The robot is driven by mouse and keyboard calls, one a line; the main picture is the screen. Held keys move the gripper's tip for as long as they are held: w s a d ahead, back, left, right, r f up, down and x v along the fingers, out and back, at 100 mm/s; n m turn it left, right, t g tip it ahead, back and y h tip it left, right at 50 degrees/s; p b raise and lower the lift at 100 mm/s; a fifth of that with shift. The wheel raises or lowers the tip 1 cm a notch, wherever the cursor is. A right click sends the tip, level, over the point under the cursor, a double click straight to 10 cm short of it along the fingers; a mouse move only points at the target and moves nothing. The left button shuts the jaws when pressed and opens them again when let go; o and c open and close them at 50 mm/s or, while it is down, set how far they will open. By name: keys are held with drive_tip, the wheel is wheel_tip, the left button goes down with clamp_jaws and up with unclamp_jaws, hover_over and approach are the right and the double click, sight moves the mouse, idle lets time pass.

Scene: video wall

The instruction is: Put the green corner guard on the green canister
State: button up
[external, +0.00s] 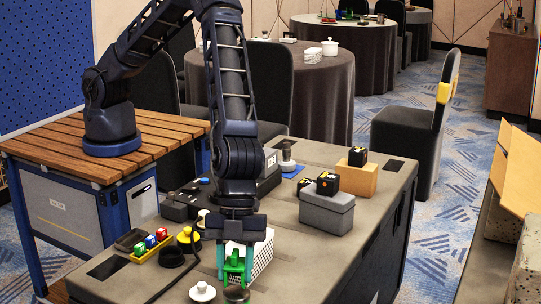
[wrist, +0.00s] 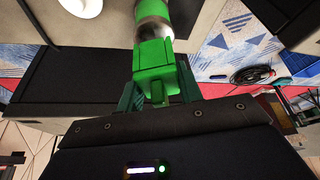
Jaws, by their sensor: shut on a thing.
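My gripper (external: 235,275) points down over the front of the grey table, its teal fingers on either side of a bright green piece. This green corner guard (external: 234,265) also shows in the wrist view (wrist: 155,58), held between the fingers. Just beyond it in the wrist view is a round body with a green band and a metallic part, which looks like the green canister (wrist: 153,24). The guard overlaps it there; I cannot tell whether they touch. In the external view a dark round rim (external: 236,296) shows right below the guard.
A white lidded dish (external: 202,292) stands close to the left of the gripper. A white perforated basket (external: 262,252) is right behind it.

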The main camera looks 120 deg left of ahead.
drive_tip(key=shift+f, duration=1.1)
drive_tip(key=shift+f, duration=0.1)
drive_tip(key=o, duration=1)
